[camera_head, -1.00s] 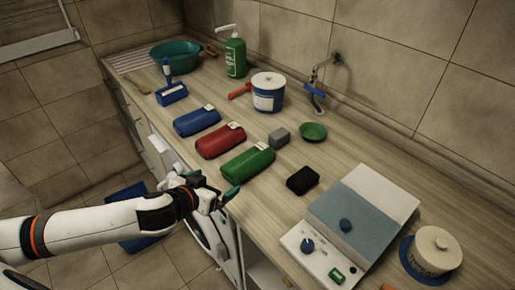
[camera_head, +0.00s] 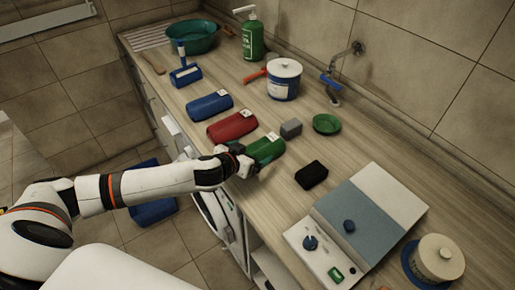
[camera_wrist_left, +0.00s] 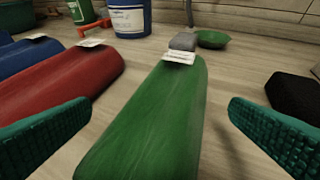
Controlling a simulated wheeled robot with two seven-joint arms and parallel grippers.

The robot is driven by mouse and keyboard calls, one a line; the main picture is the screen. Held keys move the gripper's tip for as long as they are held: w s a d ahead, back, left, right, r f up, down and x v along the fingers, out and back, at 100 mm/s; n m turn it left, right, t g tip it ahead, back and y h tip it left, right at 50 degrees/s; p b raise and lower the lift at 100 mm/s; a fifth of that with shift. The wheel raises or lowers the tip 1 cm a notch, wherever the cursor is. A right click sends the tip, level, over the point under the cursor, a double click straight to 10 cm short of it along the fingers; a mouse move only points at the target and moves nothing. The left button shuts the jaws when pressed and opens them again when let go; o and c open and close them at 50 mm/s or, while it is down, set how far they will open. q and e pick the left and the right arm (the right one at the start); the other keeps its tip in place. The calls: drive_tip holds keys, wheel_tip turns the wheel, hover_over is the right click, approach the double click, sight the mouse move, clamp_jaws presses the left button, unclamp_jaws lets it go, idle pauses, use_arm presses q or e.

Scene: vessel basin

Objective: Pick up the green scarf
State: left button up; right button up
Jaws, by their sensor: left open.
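The green scarf (camera_head: 267,148) is a rolled bundle with a white tag, lying on the wooden counter. My left gripper (camera_head: 246,158) is at its near end in the head view, and the arm hides part of it. In the left wrist view the green scarf (camera_wrist_left: 152,120) lies between the two spread teal fingers, with a gap on each side. The left gripper (camera_wrist_left: 160,130) is open and holds nothing. My right gripper is not in view.
A red roll (camera_head: 232,127) and a blue roll (camera_head: 209,106) lie left of the scarf. A grey block (camera_head: 291,128), a green dish (camera_head: 326,124) and a black block (camera_head: 311,174) are nearby. A blue-and-white scale-like device (camera_head: 350,225) stands to the right.

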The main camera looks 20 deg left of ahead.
use_arm(q)
drive_tip(key=shift+x, duration=1.3)
drive_tip(key=shift+r, duration=0.15)
drive_tip(key=c, duration=1)
